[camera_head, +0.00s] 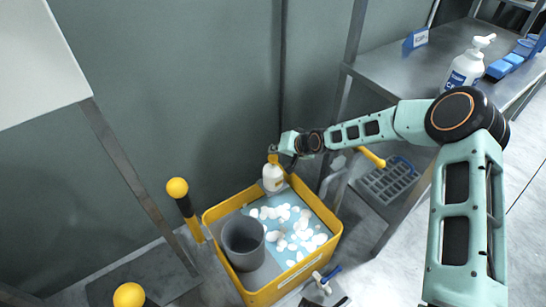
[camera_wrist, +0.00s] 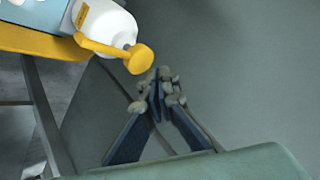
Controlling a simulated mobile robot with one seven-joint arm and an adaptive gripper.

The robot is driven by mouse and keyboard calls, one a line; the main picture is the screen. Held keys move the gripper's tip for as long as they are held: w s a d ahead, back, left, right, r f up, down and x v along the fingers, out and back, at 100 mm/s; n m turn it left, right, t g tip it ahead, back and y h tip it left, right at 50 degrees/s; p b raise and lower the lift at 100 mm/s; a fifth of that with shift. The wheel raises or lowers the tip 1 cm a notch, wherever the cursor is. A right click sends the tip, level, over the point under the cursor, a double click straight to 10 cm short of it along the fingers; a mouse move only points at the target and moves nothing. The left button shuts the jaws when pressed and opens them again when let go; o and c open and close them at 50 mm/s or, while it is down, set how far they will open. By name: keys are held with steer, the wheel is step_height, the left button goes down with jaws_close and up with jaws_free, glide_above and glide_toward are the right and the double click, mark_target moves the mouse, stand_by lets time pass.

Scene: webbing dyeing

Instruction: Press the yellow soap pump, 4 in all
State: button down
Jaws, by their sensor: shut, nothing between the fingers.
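The soap bottle (camera_head: 272,180) is white with a yellow pump (camera_head: 273,158). It stands at the back of the yellow-rimmed bin (camera_head: 325,212). In the wrist view the bottle (camera_wrist: 108,22) is at the upper left, and its yellow pump head (camera_wrist: 140,59) points toward the middle. My gripper (camera_wrist: 158,80) is shut and empty, with its fingertips close beside the pump head. I cannot tell whether they touch it. In the head view my arm's end is beside and over the pump, and the fingertips are hard to make out.
The bin holds a grey cup (camera_head: 243,244) and white foam-like pieces (camera_head: 290,228) on blue. A steel table (camera_head: 400,68) at the right bears another white pump bottle (camera_head: 466,68) and blue blocks (camera_head: 504,65). A wall is close behind.

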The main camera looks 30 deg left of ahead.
mark_target(275, 158)
stand_by(0.3)
steer(key=shift+f+b, duration=0.45)
steer(key=shift+b, duration=0.05)
steer(key=shift+s+f+b, duration=0.1)
steer(key=shift+f+b, duration=0.65)
steer(key=shift+f, duration=0.25)
stand_by(0.8)
stand_by(0.3)
steer(key=shift+r+p, duration=0.7)
steer(key=shift+r, duration=0.65)
steer(key=shift+r, duration=0.1)
steer(key=shift+r+p, duration=1.35)
steer(key=shift+r, duration=1.15)
